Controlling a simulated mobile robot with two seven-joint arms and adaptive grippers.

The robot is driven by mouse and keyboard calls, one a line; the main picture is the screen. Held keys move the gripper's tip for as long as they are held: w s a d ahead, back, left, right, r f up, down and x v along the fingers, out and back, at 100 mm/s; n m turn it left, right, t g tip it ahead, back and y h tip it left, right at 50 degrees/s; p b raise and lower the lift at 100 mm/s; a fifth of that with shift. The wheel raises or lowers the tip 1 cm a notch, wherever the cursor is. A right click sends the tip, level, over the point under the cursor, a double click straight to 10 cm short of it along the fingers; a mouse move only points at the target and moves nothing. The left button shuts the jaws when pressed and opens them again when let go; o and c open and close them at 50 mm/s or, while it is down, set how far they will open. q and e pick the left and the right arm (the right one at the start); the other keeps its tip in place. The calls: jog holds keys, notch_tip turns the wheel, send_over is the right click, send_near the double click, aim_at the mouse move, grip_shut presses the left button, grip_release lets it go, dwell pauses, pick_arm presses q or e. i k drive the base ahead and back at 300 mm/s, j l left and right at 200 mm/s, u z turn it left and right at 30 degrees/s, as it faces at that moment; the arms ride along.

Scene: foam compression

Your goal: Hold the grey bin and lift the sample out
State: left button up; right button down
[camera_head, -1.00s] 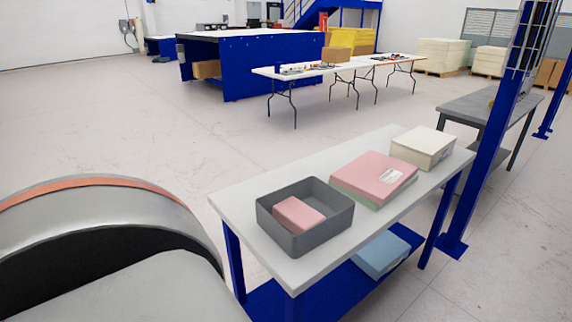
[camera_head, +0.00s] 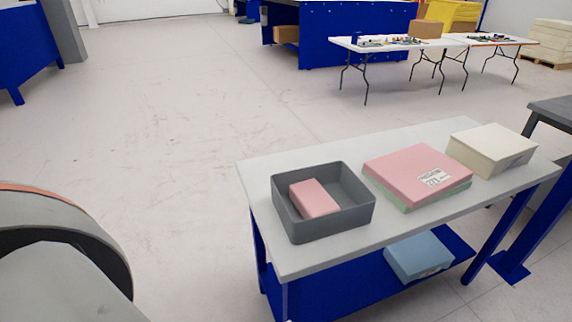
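The grey bin (camera_head: 340,221) is an open, shallow rectangular box on the left part of a white-topped table (camera_head: 270,173). The sample, a pink foam block (camera_head: 314,199), lies inside the bin toward its left side. Its top shows above the bin floor and below or near the rim. No gripper touches the bin or the block. Neither gripper is in the head view. Only a large grey rounded part of my own body shows at the lower left.
Beside the bin lies a pink slab (camera_head: 409,172) with a label, on a green slab (camera_head: 432,199). A cream block (camera_head: 489,149) is at the table's right end. A blue block (camera_head: 418,258) sits on the blue lower shelf (camera_head: 348,294). The floor (camera_head: 170,130) left of the table is clear.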

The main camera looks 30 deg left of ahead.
aim_at(311, 199)
jog(key=i+l+u, duration=0.1)
jog(key=l+u, duration=0.25)
jog(key=i+l+u, duration=0.1)
jog(key=u, duration=0.25)
jog(key=l+u, duration=0.3)
